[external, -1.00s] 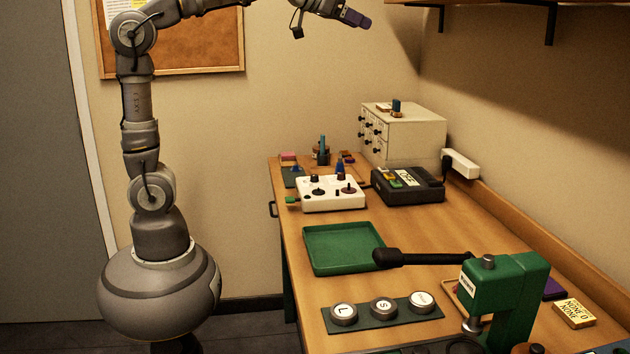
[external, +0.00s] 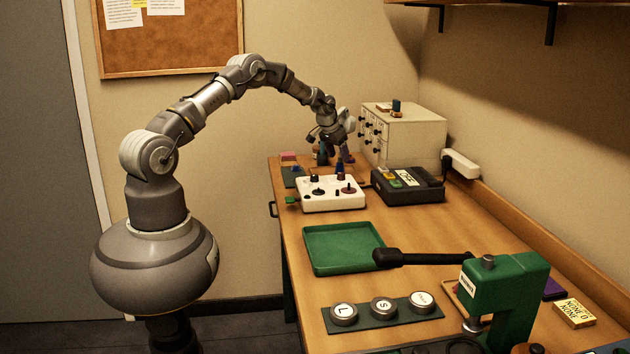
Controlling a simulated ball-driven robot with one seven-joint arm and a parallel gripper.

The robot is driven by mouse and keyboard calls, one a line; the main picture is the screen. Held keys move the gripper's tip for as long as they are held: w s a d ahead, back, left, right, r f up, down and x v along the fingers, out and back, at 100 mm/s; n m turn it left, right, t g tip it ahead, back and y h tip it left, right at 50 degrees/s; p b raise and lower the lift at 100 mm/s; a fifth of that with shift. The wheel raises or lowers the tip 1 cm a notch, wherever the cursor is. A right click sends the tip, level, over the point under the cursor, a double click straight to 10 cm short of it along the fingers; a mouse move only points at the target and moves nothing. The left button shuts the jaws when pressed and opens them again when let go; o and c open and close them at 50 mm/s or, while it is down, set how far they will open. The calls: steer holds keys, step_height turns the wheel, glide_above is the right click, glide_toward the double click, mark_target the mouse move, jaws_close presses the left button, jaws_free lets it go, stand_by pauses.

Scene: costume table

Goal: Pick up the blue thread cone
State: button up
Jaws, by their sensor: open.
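A small dark-blue cone-like shape (external: 340,168) shows just behind the white box at the back of the table; it looks like the blue thread cone, but it is small and partly hidden. My gripper (external: 337,156) points down at the back of the table, just above and around this spot.
The white box with dark knobs (external: 331,194) stands in front of the gripper. A black device (external: 408,192) and a cream drawer cabinet (external: 420,135) stand to the right. The green tray (external: 345,248) is empty. A green press (external: 505,290) with a long black handle stands nearer.

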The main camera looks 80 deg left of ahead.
mark_target(340, 158)
steer(key=x, duration=0.3)
steer(key=shift+w+f, duration=0.1)
steer(key=c, duration=1.1)
